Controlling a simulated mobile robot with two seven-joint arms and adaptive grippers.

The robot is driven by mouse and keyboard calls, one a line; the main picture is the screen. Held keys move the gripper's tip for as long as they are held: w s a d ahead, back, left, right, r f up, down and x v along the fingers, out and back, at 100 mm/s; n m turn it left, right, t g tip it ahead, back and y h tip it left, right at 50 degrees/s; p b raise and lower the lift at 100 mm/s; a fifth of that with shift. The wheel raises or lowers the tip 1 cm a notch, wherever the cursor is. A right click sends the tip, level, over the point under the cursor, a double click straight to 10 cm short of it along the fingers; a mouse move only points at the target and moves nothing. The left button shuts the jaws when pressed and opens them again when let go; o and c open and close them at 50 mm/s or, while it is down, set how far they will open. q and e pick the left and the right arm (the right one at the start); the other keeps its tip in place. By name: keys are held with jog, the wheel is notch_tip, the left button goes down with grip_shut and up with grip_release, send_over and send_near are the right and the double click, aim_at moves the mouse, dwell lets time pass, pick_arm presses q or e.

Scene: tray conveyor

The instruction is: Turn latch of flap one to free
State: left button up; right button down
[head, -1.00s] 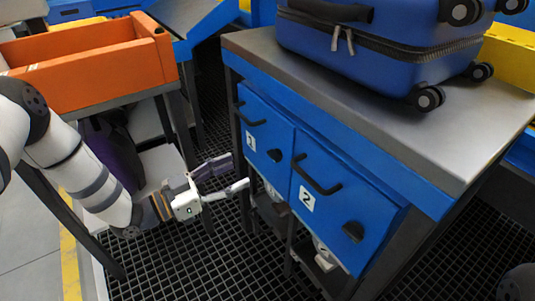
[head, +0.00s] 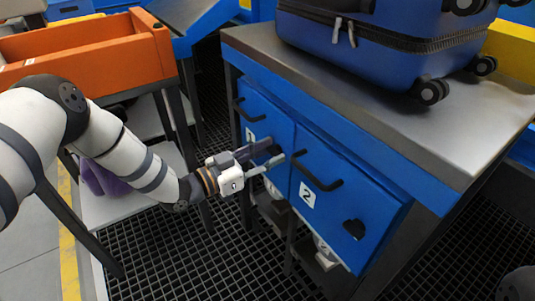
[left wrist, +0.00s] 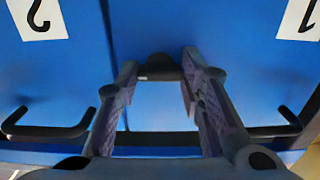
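Flap one (head: 278,125) is a blue panel with a "1" label and a black bar handle (head: 250,114), at the left of the cabinet front. Its dark latch shows in the left wrist view (left wrist: 160,67), between the two fingertips; in the head view it is largely hidden by the fingers. My left gripper (head: 276,156) is open, its fingers spread to either side of the latch and pointing at the flap. Whether the fingertips touch the latch is unclear. My right gripper is not in view.
Flap two (head: 345,215), with its own handle (head: 318,184) and latch (head: 354,229), is just to the right. A blue suitcase (head: 375,50) stands on the cabinet top (head: 440,140). An orange tray (head: 95,57) is at the left. Dark grating covers the floor.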

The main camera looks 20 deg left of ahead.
pick_arm(q)
jog(key=shift+m, duration=0.3)
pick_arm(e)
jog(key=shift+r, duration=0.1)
pick_arm(q)
jog(key=m+p, duration=0.1)
jog(key=m, duration=0.1)
jog(key=shift+r+m, duration=0.1)
jog(key=shift+m, duration=0.3)
jog(key=m+p, duration=0.2)
jog(key=m, duration=0.3)
jog(key=shift+d, duration=0.1)
jog(key=m+p, duration=0.1)
jog(key=m, duration=0.4)
jog(key=shift+m, duration=0.4)
jog(key=shift+m+p, duration=0.65)
jog(key=shift+m, duration=1.15)
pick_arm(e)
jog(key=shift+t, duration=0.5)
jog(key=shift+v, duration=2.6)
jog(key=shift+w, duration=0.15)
pick_arm(q)
jog(key=o, duration=1.2)
jog(key=shift+c, duration=0.2)
